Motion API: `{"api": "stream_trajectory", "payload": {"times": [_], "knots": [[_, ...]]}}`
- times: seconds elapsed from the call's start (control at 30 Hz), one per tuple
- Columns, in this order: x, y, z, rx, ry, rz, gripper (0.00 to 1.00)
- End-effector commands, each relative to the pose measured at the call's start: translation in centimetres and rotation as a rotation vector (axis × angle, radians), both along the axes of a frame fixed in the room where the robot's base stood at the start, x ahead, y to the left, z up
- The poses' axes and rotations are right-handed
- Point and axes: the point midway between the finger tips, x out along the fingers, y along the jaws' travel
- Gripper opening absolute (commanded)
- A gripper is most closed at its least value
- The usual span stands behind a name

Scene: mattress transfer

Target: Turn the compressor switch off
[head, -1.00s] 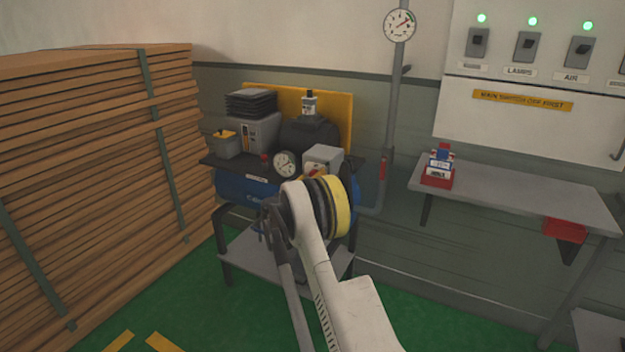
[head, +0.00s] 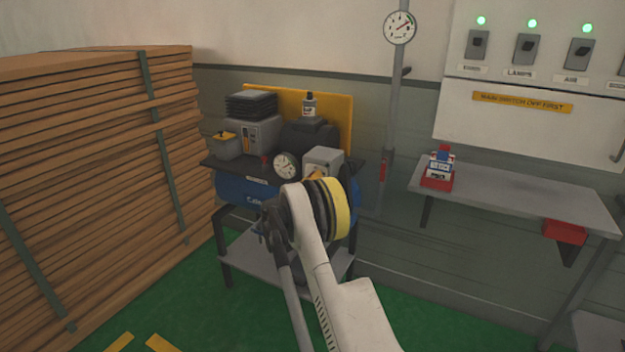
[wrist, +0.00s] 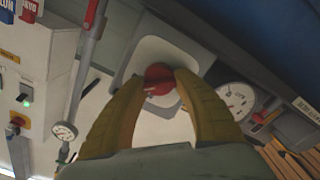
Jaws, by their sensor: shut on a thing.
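The compressor (head: 232,187) is a blue tank unit on a dark stand against the wall. Its grey-white switch box (head: 322,158) sits at the right of the top; the box also fills the middle of the wrist view (wrist: 160,50). A round red switch knob (wrist: 158,79) is on the face of the box. My gripper (wrist: 160,86) has its two yellow fingers closed on either side of the knob, touching it. In the head view my wrist hides most of the gripper and the knob.
A pressure gauge (head: 286,165) is close beside the switch box. A grey pipe (head: 392,120) rises on the right, with a wall gauge (head: 400,27) at its top. A stack of planks (head: 95,150) stands left. A shelf (head: 520,195) is on the right wall.

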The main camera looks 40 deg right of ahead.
Motion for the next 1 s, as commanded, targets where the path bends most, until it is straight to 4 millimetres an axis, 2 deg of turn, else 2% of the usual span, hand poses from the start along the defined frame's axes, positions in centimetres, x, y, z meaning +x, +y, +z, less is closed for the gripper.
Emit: {"api": "stream_trajectory", "payload": {"times": [0.6,1.0], "knots": [[0.11,0.01,-0.13,-0.216,0.521,-0.001,0.05],[0.13,0.01,-0.22,-0.312,0.751,-0.001,0.05]]}}
